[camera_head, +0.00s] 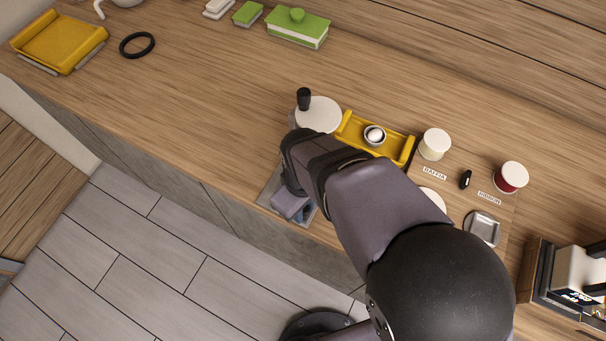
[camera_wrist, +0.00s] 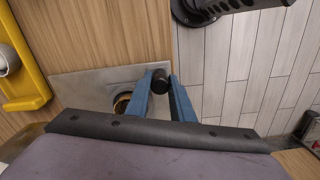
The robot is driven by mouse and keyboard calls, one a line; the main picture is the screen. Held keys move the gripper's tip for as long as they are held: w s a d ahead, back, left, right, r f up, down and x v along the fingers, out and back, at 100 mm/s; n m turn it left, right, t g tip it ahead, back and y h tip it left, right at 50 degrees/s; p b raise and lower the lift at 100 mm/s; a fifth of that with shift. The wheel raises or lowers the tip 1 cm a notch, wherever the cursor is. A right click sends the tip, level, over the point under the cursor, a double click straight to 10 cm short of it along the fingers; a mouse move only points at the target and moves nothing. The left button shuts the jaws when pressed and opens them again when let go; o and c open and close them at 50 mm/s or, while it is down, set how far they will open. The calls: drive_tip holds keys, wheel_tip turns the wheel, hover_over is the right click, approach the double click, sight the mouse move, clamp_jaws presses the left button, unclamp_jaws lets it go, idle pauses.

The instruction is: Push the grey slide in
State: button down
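The grey slide (camera_head: 268,192) is a flat plate at the counter's front edge, partly hidden by my arm in the head view. In the wrist view the plate (camera_wrist: 85,84) reaches from the wood out to the edge above the floor. A black knob (camera_wrist: 160,82) stands near its outer end. A round brass-coloured thing (camera_wrist: 121,104) shows beside the knob, partly covered by my finger. My gripper (camera_wrist: 160,88) has its two blue fingers close on either side of the knob, seemingly touching it. In the head view my gripper (camera_head: 298,212) is low over the slide.
A white disc (camera_head: 319,114) with a black handle (camera_head: 303,98) stands behind my arm. A yellow tray (camera_head: 394,143) holding a small round cup lies beside it. White (camera_head: 435,145) and red (camera_head: 512,177) spools stand right.

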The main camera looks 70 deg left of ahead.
drive_tip(key=w+a, duration=0.2)
drive_tip(key=a, duration=0.1)
drive_tip(key=shift+w, duration=0.4)
drive_tip(key=c, duration=1.5)
unclamp_jaws()
drive_tip(key=shift+d, duration=0.1)
drive_tip(key=shift+c, duration=0.2)
wheel_tip(320, 180, up, 7)
drive_tip(key=b, duration=0.2)
drive_tip(key=shift+r, duration=0.2)
